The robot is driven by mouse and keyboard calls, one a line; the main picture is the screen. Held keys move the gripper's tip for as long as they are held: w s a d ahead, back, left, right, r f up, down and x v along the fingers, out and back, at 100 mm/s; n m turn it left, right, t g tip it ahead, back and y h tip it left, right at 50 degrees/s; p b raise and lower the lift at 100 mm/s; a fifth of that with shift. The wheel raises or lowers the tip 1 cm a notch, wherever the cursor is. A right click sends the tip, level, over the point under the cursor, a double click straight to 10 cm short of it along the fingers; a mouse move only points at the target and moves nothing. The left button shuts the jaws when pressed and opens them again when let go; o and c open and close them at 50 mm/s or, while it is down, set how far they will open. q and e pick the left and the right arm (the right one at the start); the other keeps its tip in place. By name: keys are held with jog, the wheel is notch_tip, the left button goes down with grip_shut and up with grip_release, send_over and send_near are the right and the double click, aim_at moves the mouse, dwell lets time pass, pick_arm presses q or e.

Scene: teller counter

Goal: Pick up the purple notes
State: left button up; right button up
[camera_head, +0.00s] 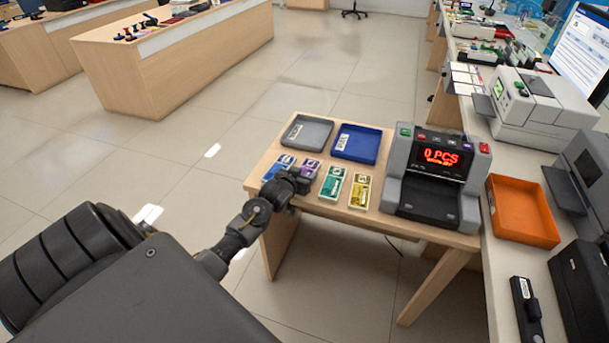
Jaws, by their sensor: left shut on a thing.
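The purple notes (310,168) are a small bundle on the wooden side table, between the blue notes (278,166) and the green notes (332,183). The yellow notes (360,191) lie to the right of the green ones. My left gripper (303,178) is over the near end of the purple notes and shut on them. Its fingers hide that near end. I cannot tell whether the bundle is clear of the tabletop. My right gripper is not in view.
A grey tray (307,134) and a blue tray (358,144) stand at the table's back. A note counter (433,181) reading 0 PCS stands at its right. An orange tray (522,211) sits on the counter (509,262) at right. The floor left of the table is clear.

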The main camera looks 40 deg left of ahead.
aim_at(303, 166)
pick_arm(q)
jog(key=shift+r, duration=0.2)
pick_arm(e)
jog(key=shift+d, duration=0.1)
